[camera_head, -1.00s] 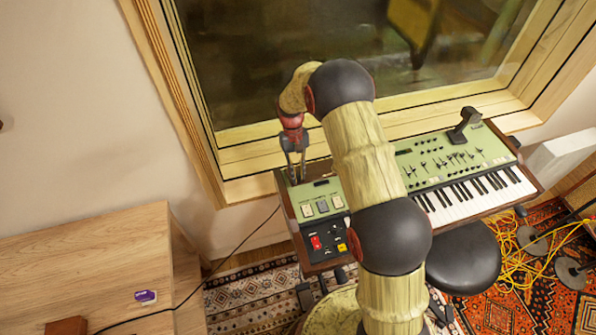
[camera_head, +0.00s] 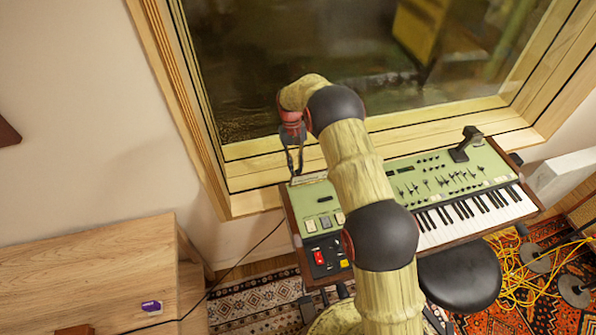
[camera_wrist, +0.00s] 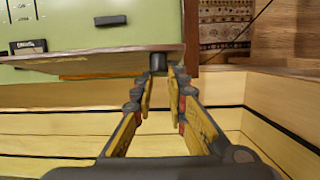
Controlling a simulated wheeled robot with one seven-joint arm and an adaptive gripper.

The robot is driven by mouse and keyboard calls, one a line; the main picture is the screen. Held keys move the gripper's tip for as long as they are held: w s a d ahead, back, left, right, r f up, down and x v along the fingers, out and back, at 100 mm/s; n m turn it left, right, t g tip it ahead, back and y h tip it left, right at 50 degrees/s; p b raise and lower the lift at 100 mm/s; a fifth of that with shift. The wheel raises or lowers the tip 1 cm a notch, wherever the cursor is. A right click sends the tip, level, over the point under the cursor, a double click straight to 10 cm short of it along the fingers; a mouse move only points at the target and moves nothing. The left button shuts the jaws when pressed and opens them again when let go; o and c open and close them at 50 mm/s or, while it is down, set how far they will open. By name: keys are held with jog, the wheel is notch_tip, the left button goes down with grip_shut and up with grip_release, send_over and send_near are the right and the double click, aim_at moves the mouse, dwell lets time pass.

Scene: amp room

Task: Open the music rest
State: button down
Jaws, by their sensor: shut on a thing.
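The music rest (camera_wrist: 95,62) shows in the wrist view as a thin brown panel, seen nearly edge-on, along the back of the green keyboard (camera_wrist: 90,20). My gripper (camera_wrist: 162,74) is shut on the rest near its right end in that view, by a small dark knob (camera_wrist: 158,62). The fingertips partly hide the hold. In the head view, my gripper (camera_head: 296,174) points down at the back left of the keyboard (camera_head: 400,160). A pale thin edge (camera_head: 312,179) shows beside the fingertips. My arm hides the middle of the keyboard and most of the rest.
A window frame (camera_head: 240,205) runs close behind the keyboard. A wooden desk (camera_head: 90,265) with a purple box (camera_head: 151,306) stands at the left. A black stool (camera_head: 460,278) is in front of the keyboard. Yellow cables (camera_head: 515,280) lie on the rug at the right.

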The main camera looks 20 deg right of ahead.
jog(key=shift+w+a+f, duration=0.1)
jog(key=shift+w+f, duration=0.2)
jog(key=shift+w, duration=0.05)
jog(key=c, duration=2.5)
grip_release()
jog(key=shift+c, duration=0.2)
jog(key=shift+o, duration=1.2)
jog(key=shift+s+d, duration=0.15)
jog(key=shift+d, duration=0.1)
jog(key=o, duration=0.5)
jog(key=shift+o, duration=0.3)
jog(key=shift+a, duration=0.1)
jog(key=shift+r, duration=0.15)
jog(key=v, duration=0.7)
jog(key=shift+r, duration=0.1)
